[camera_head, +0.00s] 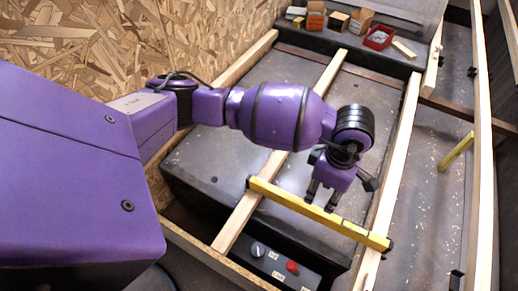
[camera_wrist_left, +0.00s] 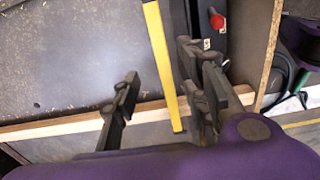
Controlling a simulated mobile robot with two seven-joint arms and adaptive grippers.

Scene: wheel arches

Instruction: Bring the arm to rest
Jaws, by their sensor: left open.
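My left gripper (camera_head: 321,197) is at the end of the purple arm, pointing down at a yellow spirit-level-like bar (camera_head: 277,194). The bar lies across two pale wooden rails. In the left wrist view my left gripper (camera_wrist_left: 160,72) is open, with its two dark fingers apart. The yellow bar (camera_wrist_left: 160,60) passes between them in that picture, nearer the right finger. Whether the fingertips touch the bar or hang just above it I cannot tell. My right gripper is not in view.
Wooden rails (camera_head: 394,160) run lengthwise over dark panels. A control box with a red button (camera_head: 292,267) is below the bar. A red tray (camera_head: 379,37) and small boxes (camera_head: 316,18) stand at the back. A chipboard wall (camera_head: 130,45) is at the left.

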